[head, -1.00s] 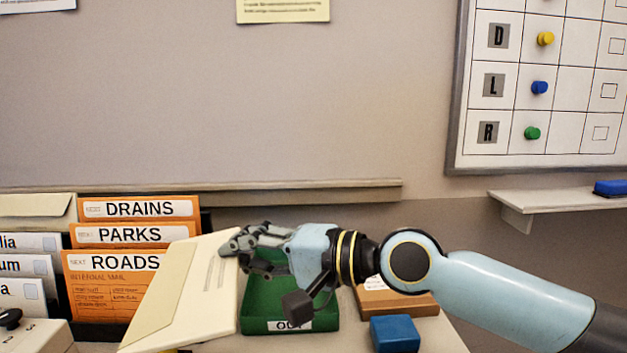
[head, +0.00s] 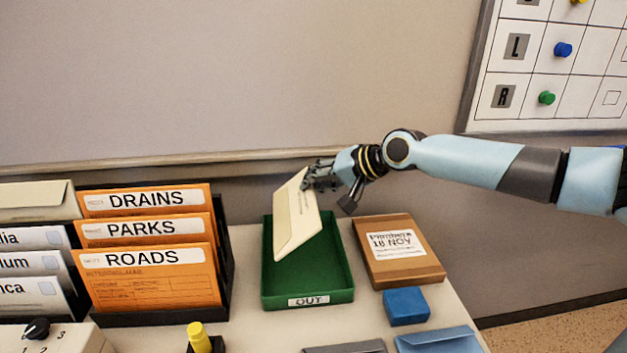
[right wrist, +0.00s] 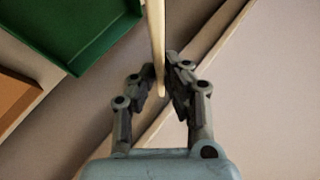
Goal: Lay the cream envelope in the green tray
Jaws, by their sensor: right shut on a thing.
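The cream envelope (head: 296,217) is held tilted, its lower end over the green tray and its upper end near the tray's back edge. My right gripper (head: 318,176) is shut on the envelope's upper right edge. In the right wrist view the envelope (right wrist: 156,40) shows edge-on between the fingers (right wrist: 160,85). The green tray (head: 328,268), labelled OUT, stands on the desk and looks empty where I can see it; the envelope hides part of its left side. It also shows in the right wrist view (right wrist: 80,35). My left gripper is not in view.
Left of the tray stands a black rack with orange folders (head: 150,275) and white envelopes (head: 35,265). Right of it are a brown box (head: 398,250) and a blue block (head: 406,306). A yellow-topped object (head: 199,336) and blue envelope (head: 438,340) are in front. The wall is close behind.

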